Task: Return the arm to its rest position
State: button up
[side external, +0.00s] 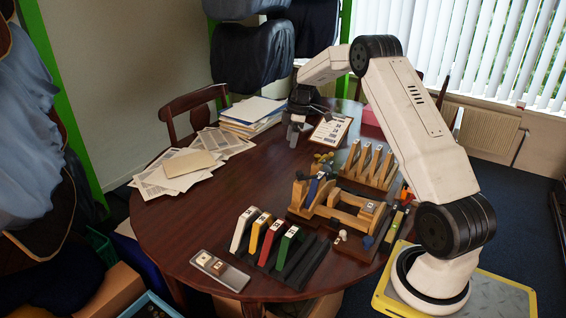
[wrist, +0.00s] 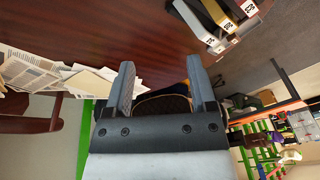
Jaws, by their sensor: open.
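My gripper (side external: 296,128) hangs above the far part of the round wooden table, beside the stack of papers. In the wrist view my gripper (wrist: 162,88) shows two grey fingers spread apart with nothing between them. The arm stands on a yellow-edged base plate (side external: 507,290) to the right of the table. It is bent at the elbow, with the forearm reaching left over the table.
The wooden table (side external: 185,232) holds a wooden jig (side external: 335,208), a rack of coloured blocks (side external: 265,240), slanted wooden pieces (side external: 368,165), a small tray (side external: 219,270), a clipboard (side external: 330,131) and papers (side external: 180,172). The left middle of the tabletop is clear.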

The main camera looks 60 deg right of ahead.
jog(key=s+a+r+m+h, duration=0.1)
jog(key=s+a+m, duration=0.3)
jog(key=a, duration=0.9)
jog(key=s+a+m+h, duration=0.1)
jog(key=s+a+m, duration=0.1)
jog(key=s+a, duration=0.8)
jog(key=s+a+f+m+t, duration=0.1)
jog(key=s+a+m, duration=0.1)
jog(key=s+a, duration=0.3)
jog(key=a, duration=0.3)
jog(key=shift+f+t, duration=0.2)
jog(key=shift+t, duration=0.1)
